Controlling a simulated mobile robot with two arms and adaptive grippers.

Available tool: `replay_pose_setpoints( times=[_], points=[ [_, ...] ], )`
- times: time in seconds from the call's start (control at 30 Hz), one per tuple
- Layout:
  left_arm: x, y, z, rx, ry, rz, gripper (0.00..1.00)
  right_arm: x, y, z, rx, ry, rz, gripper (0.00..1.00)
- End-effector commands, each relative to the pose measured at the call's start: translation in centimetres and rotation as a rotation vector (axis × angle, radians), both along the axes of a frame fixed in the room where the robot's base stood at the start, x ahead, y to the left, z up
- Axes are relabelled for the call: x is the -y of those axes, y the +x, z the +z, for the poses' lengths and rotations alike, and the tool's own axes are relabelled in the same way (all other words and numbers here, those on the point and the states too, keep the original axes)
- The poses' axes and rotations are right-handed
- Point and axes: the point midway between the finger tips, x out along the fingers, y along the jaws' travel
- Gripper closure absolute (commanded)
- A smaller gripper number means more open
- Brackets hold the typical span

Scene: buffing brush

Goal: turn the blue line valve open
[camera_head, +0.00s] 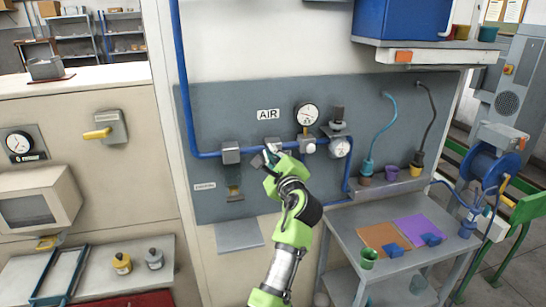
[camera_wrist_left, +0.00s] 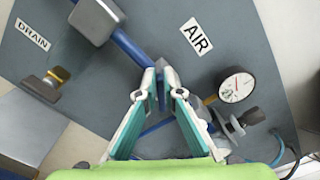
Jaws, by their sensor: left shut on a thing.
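The blue air line (camera_head: 208,155) runs down the grey panel and then right, below the AIR label (camera_head: 268,114). It also crosses the wrist view (camera_wrist_left: 133,50). My left gripper (camera_head: 270,153) is at this line, just below the label. In the wrist view its fingertips (camera_wrist_left: 160,70) are close together on a small part at the line, which I take to be the blue line valve's handle. A grey block (camera_head: 231,152) sits on the line to the left. My right gripper is not in view.
A pressure gauge (camera_head: 307,115) and a second gauge (camera_head: 340,147) are close on the right. A drain valve (camera_head: 234,188) is below left. A grey workbench (camera_head: 345,222) with coloured mats stands at the lower right. A yellow-handled switch (camera_head: 97,134) is at the left.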

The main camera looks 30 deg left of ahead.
Motion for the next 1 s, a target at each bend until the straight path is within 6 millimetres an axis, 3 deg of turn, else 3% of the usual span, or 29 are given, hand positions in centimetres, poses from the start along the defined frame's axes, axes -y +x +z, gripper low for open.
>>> replay_pose_setpoints(
  times=[0.5,1.0],
  points=[
    [-0.3,-0.3,-1.1,0.354,-0.294,-0.004,1.0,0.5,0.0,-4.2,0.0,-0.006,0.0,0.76],
    [-0.3,-0.3,-1.1,0.509,-0.422,-0.007,1.0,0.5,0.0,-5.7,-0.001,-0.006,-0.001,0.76]
  ],
)
